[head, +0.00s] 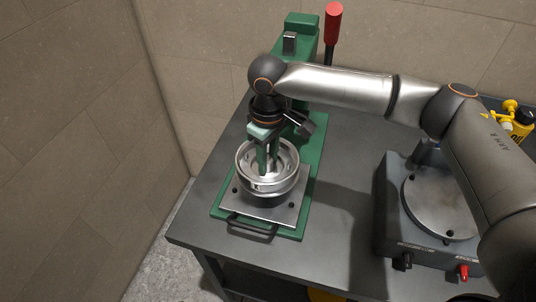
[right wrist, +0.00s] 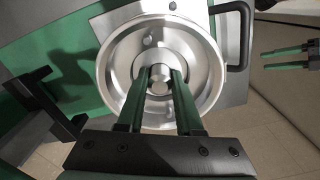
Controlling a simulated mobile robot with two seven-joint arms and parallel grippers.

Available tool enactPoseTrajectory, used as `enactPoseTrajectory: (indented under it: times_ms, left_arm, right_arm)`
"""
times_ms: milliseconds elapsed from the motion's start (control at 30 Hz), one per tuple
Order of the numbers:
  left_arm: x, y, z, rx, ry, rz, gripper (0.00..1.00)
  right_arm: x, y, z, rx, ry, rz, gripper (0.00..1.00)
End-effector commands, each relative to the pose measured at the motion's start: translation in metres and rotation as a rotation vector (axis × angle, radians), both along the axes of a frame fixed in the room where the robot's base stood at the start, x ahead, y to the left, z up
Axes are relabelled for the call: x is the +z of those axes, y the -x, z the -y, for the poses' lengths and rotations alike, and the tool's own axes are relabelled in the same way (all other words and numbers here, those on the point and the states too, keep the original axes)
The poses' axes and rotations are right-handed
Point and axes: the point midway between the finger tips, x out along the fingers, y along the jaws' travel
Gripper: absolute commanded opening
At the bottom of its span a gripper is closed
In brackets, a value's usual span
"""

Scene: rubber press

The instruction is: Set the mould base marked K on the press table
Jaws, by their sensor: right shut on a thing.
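The mould base (head: 270,187) is a round, shiny metal dish with a raised rim and a central post. My right gripper (head: 268,168) points down into it. In the right wrist view its green fingers (right wrist: 157,78) are shut on the post of the mould base (right wrist: 205,80). The mould base is over the grey press table (head: 235,205); I cannot tell if it touches. A small dark mark shows on its near side, too small to read. My left gripper (right wrist: 265,60) shows at the right edge of the right wrist view, its fingers apart and empty.
The green press (head: 302,25) has a red-handled lever (head: 333,22) at the back and a dark handle (head: 252,228) in front of its table. A hotplate-like unit (head: 440,205) and a yellow bottle (head: 515,118) stand to the right. Bare bench (head: 330,255) lies between.

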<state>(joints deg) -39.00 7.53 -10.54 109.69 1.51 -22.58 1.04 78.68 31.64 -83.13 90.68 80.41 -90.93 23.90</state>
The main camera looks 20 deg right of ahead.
Motion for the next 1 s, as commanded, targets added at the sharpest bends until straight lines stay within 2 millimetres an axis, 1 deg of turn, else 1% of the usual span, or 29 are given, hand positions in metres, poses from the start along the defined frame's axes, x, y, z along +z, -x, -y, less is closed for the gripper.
enactPoseTrajectory:
  times_ms: [100,200,500,533,700,1000]
  left_arm:
    - [0.0,0.0,0.0,0.0,0.0,-0.001,0.5]
    - [-0.01,0.0,0.0,0.0,0.0,0.001,0.5]
    - [-0.029,0.0,0.0,0.0,0.0,-0.001,0.5]
    - [-0.025,0.001,0.0,0.0,0.0,-0.002,0.5]
    - [-0.019,0.0,0.0,0.0,0.0,-0.002,0.5]
    - [-0.015,0.0,0.0,0.0,0.0,0.0,0.5]
  right_arm:
    - [-0.005,-0.001,0.0,0.0,-0.001,0.003,0.0]
    - [-0.012,-0.001,0.0,0.0,-0.002,0.006,0.0]
    - [-0.025,-0.001,0.0,0.0,-0.002,0.005,0.0]
    - [-0.024,-0.001,0.0,0.0,-0.002,0.003,0.0]
    - [-0.035,-0.001,-0.001,0.0,-0.002,0.003,0.0]
    - [-0.049,-0.001,-0.001,0.001,-0.002,0.005,0.0]
